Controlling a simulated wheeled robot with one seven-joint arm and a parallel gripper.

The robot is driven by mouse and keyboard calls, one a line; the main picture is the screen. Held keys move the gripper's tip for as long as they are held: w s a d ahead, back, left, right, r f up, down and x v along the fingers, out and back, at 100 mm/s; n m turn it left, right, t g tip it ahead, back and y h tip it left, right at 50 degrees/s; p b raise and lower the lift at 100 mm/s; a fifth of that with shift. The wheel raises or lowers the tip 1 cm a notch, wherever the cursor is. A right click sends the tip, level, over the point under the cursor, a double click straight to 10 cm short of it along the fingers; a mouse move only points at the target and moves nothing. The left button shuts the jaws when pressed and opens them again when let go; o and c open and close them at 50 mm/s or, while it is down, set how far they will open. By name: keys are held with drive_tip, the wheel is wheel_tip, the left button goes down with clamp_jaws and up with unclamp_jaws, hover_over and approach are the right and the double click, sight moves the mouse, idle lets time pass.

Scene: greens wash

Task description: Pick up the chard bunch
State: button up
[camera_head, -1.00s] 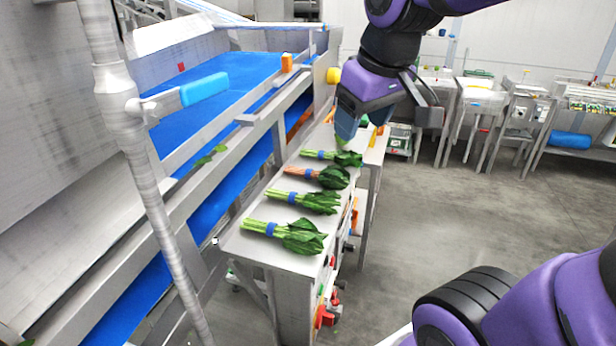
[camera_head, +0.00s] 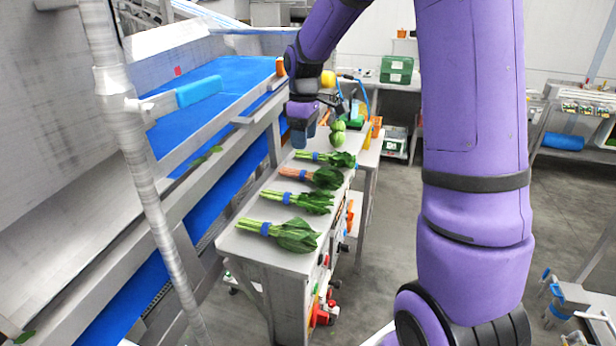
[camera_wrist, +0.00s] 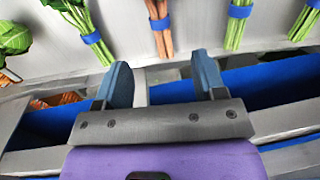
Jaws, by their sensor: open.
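The chard bunch (camera_head: 325,178) has pinkish stems, dark green leaves and a blue band. It lies on the steel bench (camera_head: 262,190), stems to the left, between green-stemmed bunches. My gripper (camera_head: 300,138) points down near the bench's left edge in the head view, at about the far green bunch. In the wrist view the open, empty jaws (camera_wrist: 162,75) lie below the chard's pink stems (camera_wrist: 160,30) in the picture, apart from them. The chard's leaves are out of that view.
Beside the chard lie a far green bunch (camera_head: 335,159) and nearer ones (camera_head: 312,203) (camera_head: 292,234). Round green heads (camera_head: 338,130) sit at the bench's far end. A blue conveyor (camera_head: 225,72) with a metal rail runs along the left.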

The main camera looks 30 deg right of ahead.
sight(304, 172)
wheel_tip(304, 172, down, 11)
drive_tip(key=shift+w+r, duration=0.1)
drive_tip(key=shift+w, duration=0.05)
drive_tip(key=c, duration=1)
